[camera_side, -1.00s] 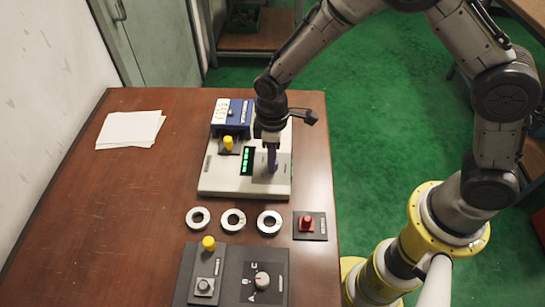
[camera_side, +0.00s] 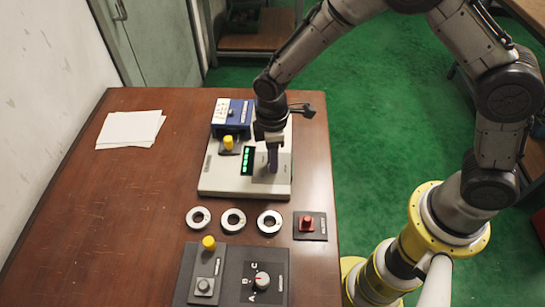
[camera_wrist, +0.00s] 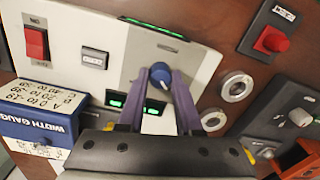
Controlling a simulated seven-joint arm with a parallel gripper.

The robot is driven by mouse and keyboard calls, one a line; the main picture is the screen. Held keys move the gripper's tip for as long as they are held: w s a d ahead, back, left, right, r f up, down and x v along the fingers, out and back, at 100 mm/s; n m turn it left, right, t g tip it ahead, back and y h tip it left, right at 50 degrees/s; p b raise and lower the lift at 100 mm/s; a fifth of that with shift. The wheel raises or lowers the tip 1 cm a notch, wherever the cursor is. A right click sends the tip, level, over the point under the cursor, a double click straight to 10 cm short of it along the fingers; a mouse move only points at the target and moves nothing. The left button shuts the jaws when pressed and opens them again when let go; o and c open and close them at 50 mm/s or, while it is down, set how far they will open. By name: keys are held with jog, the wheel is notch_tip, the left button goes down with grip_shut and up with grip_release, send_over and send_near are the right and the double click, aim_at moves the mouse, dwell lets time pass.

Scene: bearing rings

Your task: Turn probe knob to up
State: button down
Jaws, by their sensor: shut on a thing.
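A round blue knob (camera_wrist: 160,75) stands on the white gauge station (camera_wrist: 205,60), also seen in the side view (camera_side: 222,185). I cannot read a probe label or the knob's setting. My gripper (camera_side: 272,168) points down over the right part of the station. In the wrist view its purple fingers (camera_wrist: 163,88) are closed on the two sides of the blue knob. In the side view the fingers hide the knob.
A green-lit display (camera_side: 247,161) and a yellow knob (camera_side: 228,143) are left of my gripper, with a blue width gauge box (camera_side: 232,116) behind. Several rings, including one (camera_side: 270,222), lie in front, beside a red switch (camera_side: 307,223). A dark panel (camera_side: 240,252) is nearest. The table's left is mostly clear.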

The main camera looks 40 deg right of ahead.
jog(key=c, duration=0.6)
grip_release()
jog(key=shift+r, duration=0.1)
notch_tip(320, 180, up, 14)
jog(key=shift+w+d+f, duration=0.1)
jog(key=shift+w+f, duration=0.05)
jog(key=s+d+r+m+t, duration=0.2)
jog(key=s+d+r, duration=0.1)
jog(key=d+r, duration=0.3)
jog(key=s+d+r+m+t, duration=0.1)
jog(key=s+d+r+t, duration=0.2)
jog(key=r, duration=0.5)
jog(key=s+d+f+m, duration=0.1)
jog(key=s+d+m, duration=0.1)
jog(key=s, duration=0.3)
jog(key=s+d+f+m, duration=0.1)
jog(key=s+d+m, duration=0.1)
jog(key=s, duration=0.3)
jog(key=s+d+f+m+t, duration=0.1)
jog(key=s+d+m, duration=0.1)
jog(key=s+m, duration=0.2)
jog(key=shift+s+d+f, duration=0.1)
jog(key=shift+s+d, duration=0.05)
jog(key=shift+s, duration=0.3)
jog(key=shift+s+d+f, duration=0.1)
jog(key=shift+s+d, duration=0.05)
jog(key=shift+s, duration=0.3)
